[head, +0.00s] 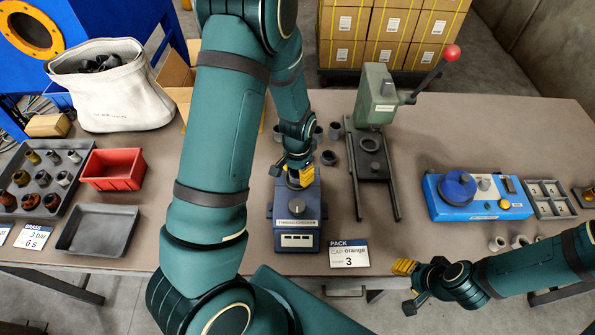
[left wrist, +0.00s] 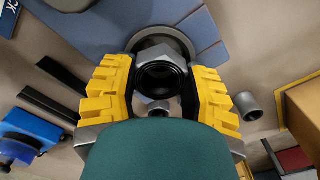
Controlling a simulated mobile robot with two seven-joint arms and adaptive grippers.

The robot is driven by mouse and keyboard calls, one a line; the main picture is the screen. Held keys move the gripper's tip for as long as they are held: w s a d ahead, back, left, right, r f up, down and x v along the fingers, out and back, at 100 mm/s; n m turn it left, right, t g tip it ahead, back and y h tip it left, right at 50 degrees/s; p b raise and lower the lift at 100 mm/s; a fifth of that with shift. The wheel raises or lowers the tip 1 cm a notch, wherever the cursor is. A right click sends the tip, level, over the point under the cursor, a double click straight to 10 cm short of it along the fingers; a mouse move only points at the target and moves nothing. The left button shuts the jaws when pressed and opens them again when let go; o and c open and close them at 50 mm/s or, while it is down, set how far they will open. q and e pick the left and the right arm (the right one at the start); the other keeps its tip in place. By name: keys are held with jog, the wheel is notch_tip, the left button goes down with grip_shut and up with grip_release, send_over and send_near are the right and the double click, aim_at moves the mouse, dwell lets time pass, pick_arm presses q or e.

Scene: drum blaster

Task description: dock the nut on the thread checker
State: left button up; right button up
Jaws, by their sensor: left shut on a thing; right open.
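The thread checker (head: 297,241) is a blue box with a label and a dial on the bench, in the middle of the head view. My left gripper (head: 299,180) is over its far end, fingers pointing down. In the left wrist view, the yellow-padded fingers (left wrist: 160,98) are shut on a grey nut (left wrist: 158,105) with a dark round bore. A round grey ring (left wrist: 178,43) of the checker shows behind the nut. Whether the nut touches the checker I cannot tell. The nut is hardly visible in the head view. My right gripper (head: 407,287) is open and empty at the bench's front edge.
A green press (head: 375,100) with a red-knobbed lever stands right of the checker. A blue device (head: 475,196) is further right. A red bin (head: 113,169), a grey tray (head: 97,231) and a tray of fittings are left. A card (head: 348,254) stands beside the checker.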

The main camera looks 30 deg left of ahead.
pick_arm(q)
jog(key=shift+f+b, duration=0.5)
jog(key=shift+f, duration=0.1)
jog(key=o, duration=0.9)
jog(key=shift+o, duration=0.3)
jog(key=shift+r, duration=0.15)
jog(key=shift+r+p, duration=1.4)
jog(key=shift+r, duration=0.2)
notch_tip(320, 180, up, 8)
jog(key=p, duration=0.5)
jog(key=shift+f+p, duration=0.25)
jog(key=shift+p, duration=0.1)
